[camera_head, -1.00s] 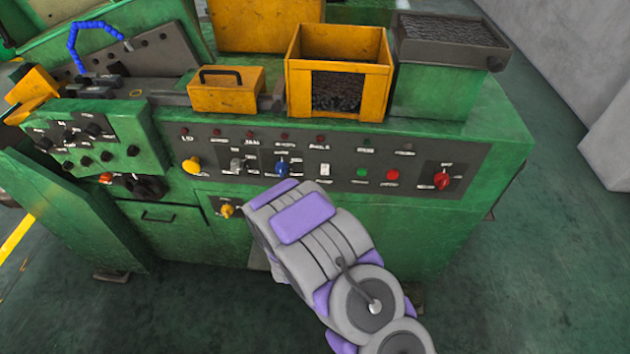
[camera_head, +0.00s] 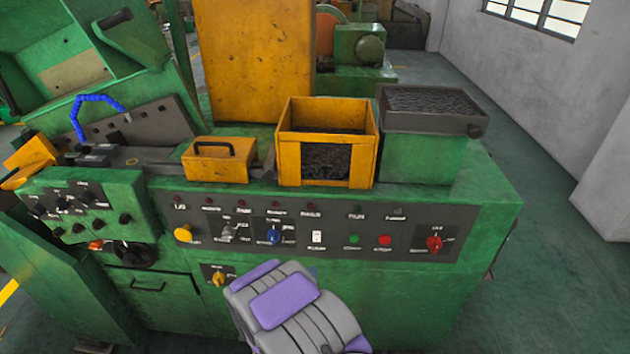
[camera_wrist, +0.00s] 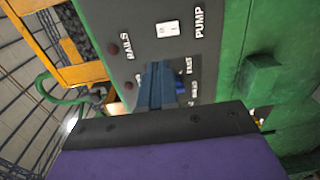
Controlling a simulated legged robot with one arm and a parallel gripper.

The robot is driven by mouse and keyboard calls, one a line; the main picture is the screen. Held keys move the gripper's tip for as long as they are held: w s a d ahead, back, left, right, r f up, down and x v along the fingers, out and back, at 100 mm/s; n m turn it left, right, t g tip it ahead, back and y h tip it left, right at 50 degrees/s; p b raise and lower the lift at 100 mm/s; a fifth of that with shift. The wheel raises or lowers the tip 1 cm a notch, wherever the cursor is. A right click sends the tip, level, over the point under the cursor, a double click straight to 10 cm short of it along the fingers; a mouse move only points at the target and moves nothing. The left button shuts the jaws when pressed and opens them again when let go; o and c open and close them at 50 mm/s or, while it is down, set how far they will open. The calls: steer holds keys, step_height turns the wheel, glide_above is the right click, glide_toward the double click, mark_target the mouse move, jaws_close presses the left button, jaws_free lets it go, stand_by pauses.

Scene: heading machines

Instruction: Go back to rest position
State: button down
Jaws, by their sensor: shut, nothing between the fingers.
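My gripper (camera_wrist: 158,78) shows in the wrist view as narrow blue-grey fingers, shut with nothing between them, pointing at the dark control panel (camera_wrist: 200,50). A blue knob (camera_wrist: 181,90) shows partly behind the fingers; I cannot tell the exact gap. In the head view my grey and purple arm (camera_head: 290,310) is low in the middle, in front of the green machine (camera_head: 400,290) and below its control panel (camera_head: 335,240). The fingers are hidden there. The blue knob (camera_head: 273,237) sits just above the arm.
The panel carries a yellow knob (camera_head: 183,234), a white switch (camera_head: 317,237), a red button (camera_head: 385,240) and a red knob (camera_head: 434,243). Yellow bins (camera_head: 290,150) and a dark-topped green bin (camera_head: 425,160) stand on the machine. Floor (camera_head: 550,290) is clear at right.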

steer(key=s+d+r+m+g, duration=0.5)
steer(key=s+r+m+g, duration=0.1)
steer(key=s, duration=0.7)
steer(key=s+d+r+m+g, duration=0.5)
steer(key=s+d+r+g, duration=0.1)
steer(key=s, duration=0.7)
steer(key=s+d+r+m+g+b, duration=0.1)
steer(key=s+d+r+m+g, duration=0.5)
steer(key=s, duration=0.7)
steer(key=shift+r+m+g+y, duration=0.3)
steer(key=shift+r+g, duration=0.4)
